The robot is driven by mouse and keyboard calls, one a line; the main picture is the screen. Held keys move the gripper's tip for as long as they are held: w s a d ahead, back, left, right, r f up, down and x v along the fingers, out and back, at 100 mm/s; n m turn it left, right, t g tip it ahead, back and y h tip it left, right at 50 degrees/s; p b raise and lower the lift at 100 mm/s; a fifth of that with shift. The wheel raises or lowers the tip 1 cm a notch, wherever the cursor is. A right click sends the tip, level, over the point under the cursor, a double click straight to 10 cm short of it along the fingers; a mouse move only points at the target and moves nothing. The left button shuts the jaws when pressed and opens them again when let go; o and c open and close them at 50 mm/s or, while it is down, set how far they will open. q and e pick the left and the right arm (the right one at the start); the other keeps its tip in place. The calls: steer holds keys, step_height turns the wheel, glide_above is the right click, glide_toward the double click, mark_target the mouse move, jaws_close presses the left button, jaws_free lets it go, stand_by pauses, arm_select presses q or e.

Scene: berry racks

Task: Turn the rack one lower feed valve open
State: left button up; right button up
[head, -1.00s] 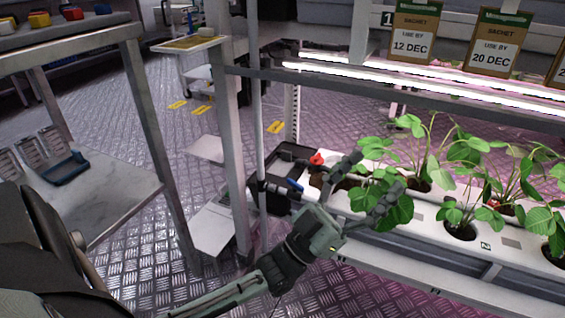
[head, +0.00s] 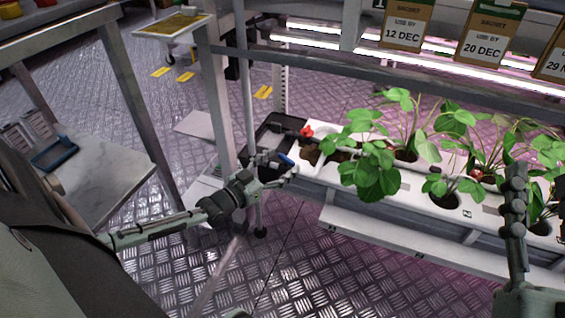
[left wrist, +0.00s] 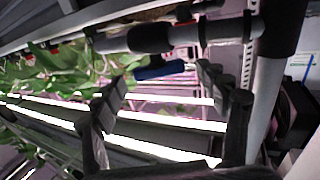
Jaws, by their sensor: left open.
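A blue valve lever (head: 286,160) sits on the pipe at the left end of the white plant trough, below a red valve handle (head: 306,131). My left gripper (head: 278,170) is open, just in front of the blue lever. In the left wrist view the blue lever (left wrist: 160,71) lies between and beyond the open fingertips (left wrist: 165,92), beside a dark pipe fitting (left wrist: 150,38). I cannot tell whether a finger touches it. My right gripper (head: 515,205) is upright at the right, in front of the plants; its fingers overlap in view.
The white trough (head: 345,190) holds several strawberry plants. A rack post (head: 215,105) and a thin vertical pipe (head: 246,95) stand left of the valves. Light bars (head: 420,69) and hanging sachet cards (head: 487,33) are above. A bench (head: 105,185) stands at the left.

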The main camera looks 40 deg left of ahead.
arm_select(q)
steer(key=shift+w, duration=0.45)
arm_select(e)
steer(key=shift+d+r, duration=0.1)
steer(key=shift+r, duration=0.15)
arm_select(q)
steer(key=shift+c, duration=0.6)
